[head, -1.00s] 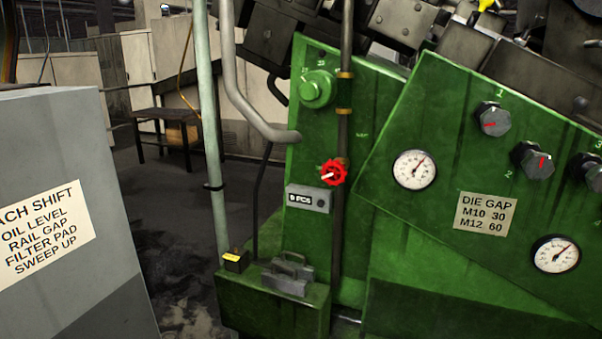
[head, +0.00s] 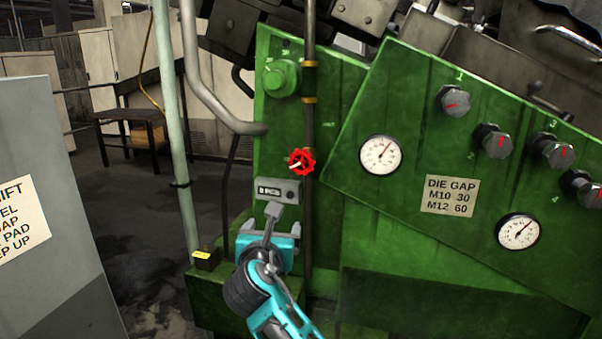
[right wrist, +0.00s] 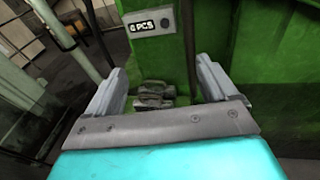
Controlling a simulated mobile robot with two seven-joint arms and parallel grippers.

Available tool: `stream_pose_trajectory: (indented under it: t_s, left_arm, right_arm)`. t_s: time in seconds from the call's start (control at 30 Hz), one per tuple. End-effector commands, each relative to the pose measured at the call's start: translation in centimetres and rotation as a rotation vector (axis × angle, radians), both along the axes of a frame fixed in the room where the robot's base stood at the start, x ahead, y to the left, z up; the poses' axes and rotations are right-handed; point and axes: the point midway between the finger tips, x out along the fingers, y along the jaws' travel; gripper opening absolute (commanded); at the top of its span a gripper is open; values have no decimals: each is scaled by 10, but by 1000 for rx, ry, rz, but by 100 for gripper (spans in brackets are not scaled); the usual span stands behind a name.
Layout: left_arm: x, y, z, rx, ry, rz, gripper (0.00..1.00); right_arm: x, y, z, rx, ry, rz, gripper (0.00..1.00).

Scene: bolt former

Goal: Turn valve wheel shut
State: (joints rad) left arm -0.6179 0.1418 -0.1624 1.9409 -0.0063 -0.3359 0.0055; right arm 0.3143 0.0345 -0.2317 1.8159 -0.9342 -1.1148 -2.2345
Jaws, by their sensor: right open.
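The red valve wheel (head: 301,161) is mounted on the dark vertical pipe (head: 309,120) at the front of the green machine, with a pale mark on its face. It is not visible in the right wrist view. My right gripper (head: 268,238) is teal with grey fingers and sits below and a little left of the wheel, apart from it. In the right wrist view my right gripper (right wrist: 161,72) has its two fingers spread wide with nothing between them. My left gripper is not in view.
A grey counter box (head: 277,191) sits just below the wheel, and it also shows in the right wrist view (right wrist: 150,22). A grey handled block (right wrist: 158,96) lies on the green ledge beyond the fingers. A pale green post (head: 172,130) and a bent grey pipe (head: 205,85) stand left.

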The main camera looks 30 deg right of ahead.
Motion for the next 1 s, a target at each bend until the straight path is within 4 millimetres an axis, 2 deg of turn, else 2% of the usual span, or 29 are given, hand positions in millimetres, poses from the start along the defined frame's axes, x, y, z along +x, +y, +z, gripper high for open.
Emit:
stream_pose_trajectory:
  t_s: [0.03, 0.1, 0.2, 0.3, 0.43, 0.57, 1.0]
  left_arm:
    - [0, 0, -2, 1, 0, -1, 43]
    - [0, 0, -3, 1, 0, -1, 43]
    - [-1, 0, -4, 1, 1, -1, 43]
    - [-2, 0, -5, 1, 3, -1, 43]
    - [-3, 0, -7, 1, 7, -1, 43]
    - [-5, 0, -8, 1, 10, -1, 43]
    - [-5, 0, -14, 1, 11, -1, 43]
  right_arm:
    - [4, -4, 23, -100, 28, -32, 86]
    - [4, -10, 49, -223, 81, -78, 86]
    - [2, -16, 75, -347, 146, -134, 86]
    - [0, -20, 91, -417, 189, -171, 86]
    - [1, -25, 98, -451, 213, -189, 86]
    - [11, -37, 98, -451, 215, -191, 86]
    - [67, -103, 97, -448, 212, -187, 86]
